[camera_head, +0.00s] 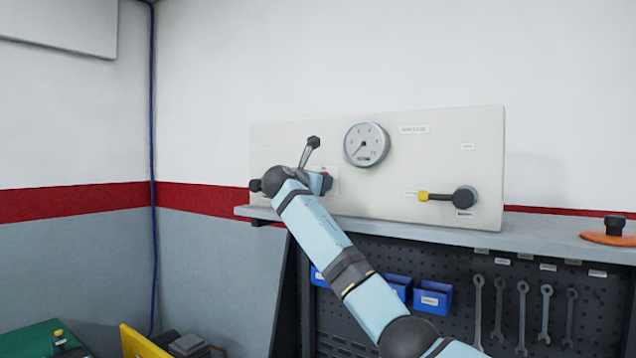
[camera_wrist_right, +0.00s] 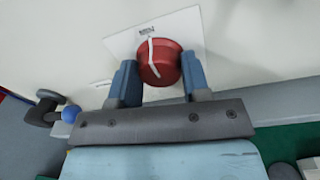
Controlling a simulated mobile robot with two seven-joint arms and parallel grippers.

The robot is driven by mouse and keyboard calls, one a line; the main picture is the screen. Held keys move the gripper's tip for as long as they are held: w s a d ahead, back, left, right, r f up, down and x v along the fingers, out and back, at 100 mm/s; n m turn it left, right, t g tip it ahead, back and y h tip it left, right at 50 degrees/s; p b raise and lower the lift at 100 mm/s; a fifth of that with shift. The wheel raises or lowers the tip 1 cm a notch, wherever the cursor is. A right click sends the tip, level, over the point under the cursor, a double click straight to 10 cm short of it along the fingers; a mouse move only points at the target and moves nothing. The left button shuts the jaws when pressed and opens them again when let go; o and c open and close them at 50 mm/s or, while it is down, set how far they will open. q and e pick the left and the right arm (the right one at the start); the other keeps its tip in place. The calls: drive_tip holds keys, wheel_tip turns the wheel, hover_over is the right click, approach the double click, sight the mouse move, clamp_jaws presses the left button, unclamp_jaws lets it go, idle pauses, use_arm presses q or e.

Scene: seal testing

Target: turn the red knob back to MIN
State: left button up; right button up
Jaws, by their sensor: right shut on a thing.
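The red knob (camera_wrist_right: 160,66) is in the right wrist view, on a white label plate (camera_wrist_right: 122,45) on the pale panel. A white pointer line runs across its face, roughly up and down in that view, its upper end towards a small dark printed label. My right gripper (camera_wrist_right: 159,76) has one blue finger on each side of the knob and is shut on it. In the head view my right arm reaches up to the panel (camera_head: 280,140); its gripper (camera_head: 326,183) and most of the knob are hidden by the wrist. My left gripper is out of view.
A round gauge (camera_head: 366,144) sits above right of my gripper, its needle towards the lower left. A dark lever (camera_head: 309,150) stands close above my wrist. A yellow-tipped handle (camera_head: 445,196) is further right. Blue bins (camera_head: 432,299) and wrenches (camera_head: 521,318) hang below the shelf (camera_head: 540,230).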

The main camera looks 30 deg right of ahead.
drive_tip(key=o, duration=0.9)
drive_tip(key=shift+a, duration=0.15)
drive_tip(key=b+v, duration=0.4)
drive_tip(key=v, duration=0.9)
drive_tip(key=shift+s+a, duration=0.1)
drive_tip(key=shift+a, duration=0.15)
